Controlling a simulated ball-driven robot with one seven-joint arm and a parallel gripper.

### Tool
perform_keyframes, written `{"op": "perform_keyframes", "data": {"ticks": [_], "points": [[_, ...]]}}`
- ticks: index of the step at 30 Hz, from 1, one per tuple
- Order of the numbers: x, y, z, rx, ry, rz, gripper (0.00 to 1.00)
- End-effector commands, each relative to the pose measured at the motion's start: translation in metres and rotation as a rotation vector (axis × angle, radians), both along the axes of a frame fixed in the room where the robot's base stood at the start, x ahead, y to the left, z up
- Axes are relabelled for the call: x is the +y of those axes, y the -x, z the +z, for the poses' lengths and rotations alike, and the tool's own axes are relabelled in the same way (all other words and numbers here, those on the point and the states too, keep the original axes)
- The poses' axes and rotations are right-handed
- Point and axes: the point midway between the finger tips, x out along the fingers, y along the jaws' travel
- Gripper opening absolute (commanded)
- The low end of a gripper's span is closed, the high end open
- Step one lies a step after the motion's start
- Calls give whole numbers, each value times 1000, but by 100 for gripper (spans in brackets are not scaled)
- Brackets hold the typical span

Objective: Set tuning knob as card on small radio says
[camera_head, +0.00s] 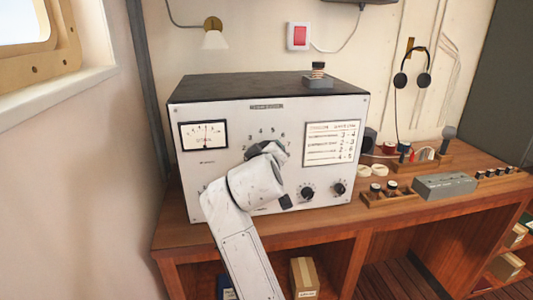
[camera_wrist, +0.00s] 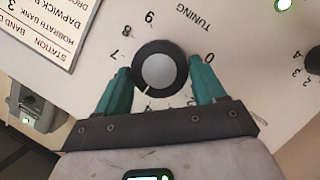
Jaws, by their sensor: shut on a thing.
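The small radio (camera_head: 215,95) is a white-fronted box with a black top on the desk. Its card (camera_head: 340,128) is on the right of the front and lists stations with numbers too small to read surely; part of it shows upside down in the wrist view (camera_wrist: 40,30). The tuning knob (camera_wrist: 158,72) is round and black with a grey cap, under an inverted TUNING label. Its white mark points to the lower left in the wrist view, past the 7. My gripper (camera_wrist: 160,85) is shut on the knob, one teal finger each side.
A meter (camera_head: 203,134) is at the front's upper left, and two smaller black knobs (camera_head: 307,193) are at its lower right. A grey box (camera_head: 443,186) and small knobbed blocks stand on the wooden desk (camera_head: 300,233) to the right. Headphones (camera_head: 412,75) hang on the wall.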

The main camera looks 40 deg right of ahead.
Motion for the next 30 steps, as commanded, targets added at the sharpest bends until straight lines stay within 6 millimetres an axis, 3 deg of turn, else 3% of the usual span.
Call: {"op": "perform_keyframes", "data": {"ticks": [12,29,30], "points": [[-2,2,-1,-100,-159,-4,39],[-3,2,-3,-113,-181,-3,39],[-3,2,-3,-113,-181,-3,73]]}}
